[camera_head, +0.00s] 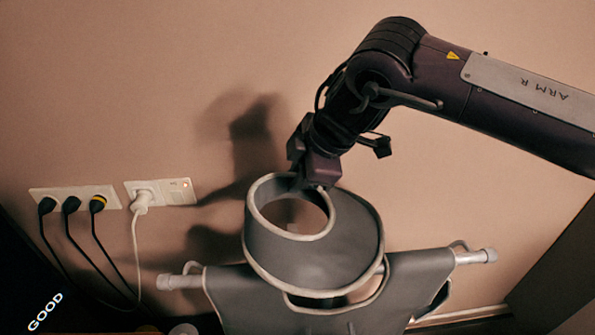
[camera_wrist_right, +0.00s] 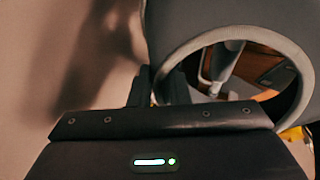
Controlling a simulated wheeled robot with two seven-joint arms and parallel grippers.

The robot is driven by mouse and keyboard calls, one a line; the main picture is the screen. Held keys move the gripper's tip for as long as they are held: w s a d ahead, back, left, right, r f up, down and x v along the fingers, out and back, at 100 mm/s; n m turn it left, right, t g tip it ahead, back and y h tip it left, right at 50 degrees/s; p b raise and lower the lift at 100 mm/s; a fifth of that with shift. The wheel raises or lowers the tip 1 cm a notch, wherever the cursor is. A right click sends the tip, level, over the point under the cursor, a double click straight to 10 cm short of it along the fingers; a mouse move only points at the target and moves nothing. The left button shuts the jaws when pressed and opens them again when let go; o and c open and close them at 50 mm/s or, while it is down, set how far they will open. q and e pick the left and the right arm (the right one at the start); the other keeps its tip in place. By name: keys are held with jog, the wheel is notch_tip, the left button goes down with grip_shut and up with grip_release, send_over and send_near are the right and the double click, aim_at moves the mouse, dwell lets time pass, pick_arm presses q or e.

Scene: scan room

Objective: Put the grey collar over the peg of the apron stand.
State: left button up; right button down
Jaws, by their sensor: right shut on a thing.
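The grey collar (camera_head: 355,240), a wide band with a pale rim and a round opening, is held in the air by my right gripper (camera_head: 308,180). The gripper is shut on the collar's upper back edge. The collar is tilted and sits in front of the apron stand (camera_head: 473,257), covering the stand's middle in the head view. The peg cannot be made out there. In the right wrist view the collar (camera_wrist_right: 292,60) fills the upper right, and a pale upright post (camera_wrist_right: 222,62) shows through its opening. I cannot tell whether the collar is around it. My left gripper is out of view.
A grey apron (camera_head: 420,280) hangs on the stand's crossbar. Wall sockets (camera_head: 75,198) with several plugs and hanging cables are on the left, with a white plug (camera_head: 141,200) beside them. The wall stands close behind the collar. Open space lies to the right of the stand.

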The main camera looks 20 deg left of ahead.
aim_at(295, 195)
jog(key=shift+f+b, duration=1.2)
jog(key=shift+f, duration=0.75)
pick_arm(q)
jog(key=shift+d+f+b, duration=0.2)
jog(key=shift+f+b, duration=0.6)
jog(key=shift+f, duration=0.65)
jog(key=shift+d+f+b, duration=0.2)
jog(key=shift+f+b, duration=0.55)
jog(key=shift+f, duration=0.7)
pick_arm(e)
jog(key=shift+f, duration=2.2)
jog(key=c, duration=1.3)
grip_release()
